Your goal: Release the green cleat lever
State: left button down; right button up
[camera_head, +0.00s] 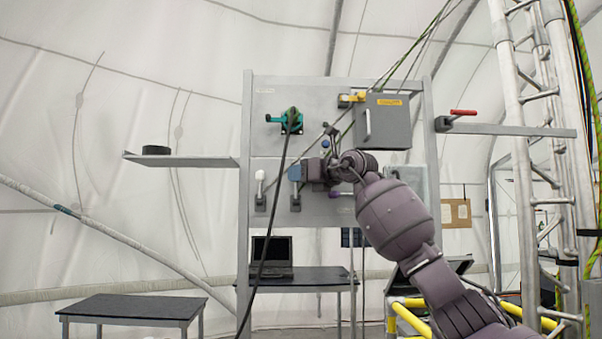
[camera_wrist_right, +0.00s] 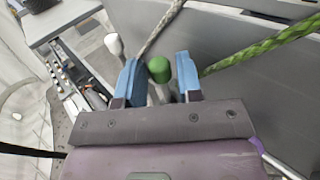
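The green cleat lever (camera_wrist_right: 159,69) shows its round green knob and pale shaft between the two blue fingers of my right gripper (camera_wrist_right: 159,80). The fingers are open, one on each side of the lever, and I see a small gap at the right finger. In the head view my right gripper (camera_head: 296,173) is at the lower left of the grey panel (camera_head: 290,218). It hides the green knob there. My left gripper is not in view.
A white-knobbed lever (camera_head: 260,177) stands just left of my right gripper; it also shows in the wrist view (camera_wrist_right: 114,44). A green rope (camera_wrist_right: 250,48) and a grey rope (camera_wrist_right: 160,28) run close by. A purple-knobbed lever (camera_head: 335,195) is to the right.

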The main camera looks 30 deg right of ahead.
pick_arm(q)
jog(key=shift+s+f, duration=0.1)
pick_arm(e)
grip_shut()
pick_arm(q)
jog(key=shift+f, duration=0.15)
